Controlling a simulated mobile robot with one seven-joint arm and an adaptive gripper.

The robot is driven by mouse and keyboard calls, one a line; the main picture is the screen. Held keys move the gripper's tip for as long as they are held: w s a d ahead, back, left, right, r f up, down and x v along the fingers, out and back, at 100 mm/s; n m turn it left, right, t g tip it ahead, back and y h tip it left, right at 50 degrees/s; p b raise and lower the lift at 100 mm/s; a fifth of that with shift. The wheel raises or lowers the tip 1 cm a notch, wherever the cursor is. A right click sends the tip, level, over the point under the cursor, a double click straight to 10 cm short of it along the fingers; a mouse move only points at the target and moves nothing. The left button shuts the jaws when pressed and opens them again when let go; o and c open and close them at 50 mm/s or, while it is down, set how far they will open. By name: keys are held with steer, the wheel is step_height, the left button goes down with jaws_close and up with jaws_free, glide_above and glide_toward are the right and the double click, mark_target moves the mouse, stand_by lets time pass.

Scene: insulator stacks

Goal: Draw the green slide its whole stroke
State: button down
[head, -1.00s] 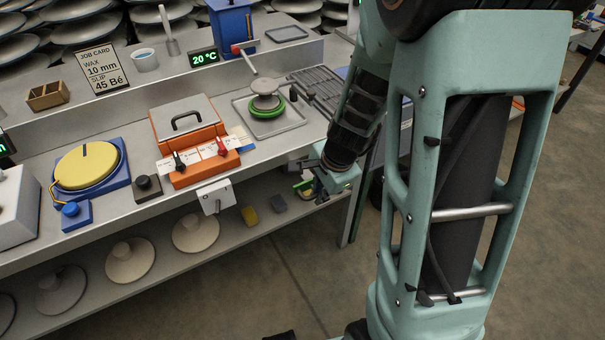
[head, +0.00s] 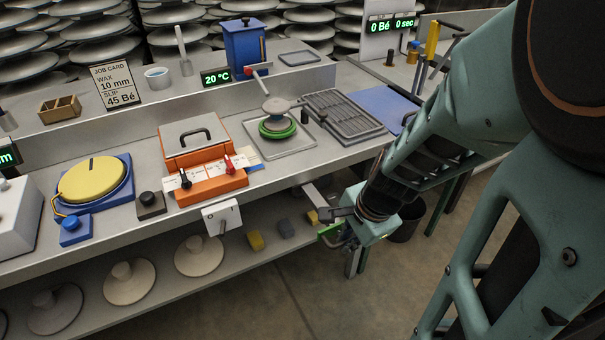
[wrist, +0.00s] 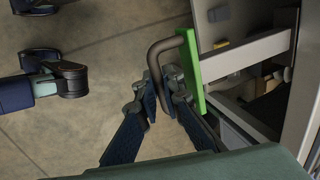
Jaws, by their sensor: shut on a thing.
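The green slide front (wrist: 191,75) stands out from the bench on a pale grey drawer body (wrist: 245,55). In the head view the green front (head: 330,230) shows partly behind my gripper, below and in front of the bench edge. A dark bent handle (wrist: 155,58) is fixed to the green front. My gripper (wrist: 162,88) is shut on this handle, one finger on each side of the bar. In the head view my gripper (head: 342,226) is at the bench's right end. The inner end of the slide is hidden under the bench.
A white switch box (head: 221,215) hangs from the bench front, left of the slide. A dark bin (head: 405,220) stands beyond my gripper. The floor in front is clear.

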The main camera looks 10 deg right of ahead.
steer(key=s+b, duration=0.1)
steer(key=b, duration=0.1)
steer(key=s+d+b, duration=0.1)
steer(key=s+b, duration=0.2)
steer(key=b, duration=0.2)
steer(key=shift+s+d+f, duration=0.15)
steer(key=shift+s+d, duration=0.25)
steer(key=c, duration=2.4)
jaws_free()
steer(key=shift+a+r+p, duration=0.1)
steer(key=shift+r+p, duration=0.2)
steer(key=o, duration=0.6)
steer(key=shift+o, duration=0.2)
steer(key=shift+w+r, duration=0.1)
step_height(320, 180, up, 7)
steer(key=p, duration=0.7)
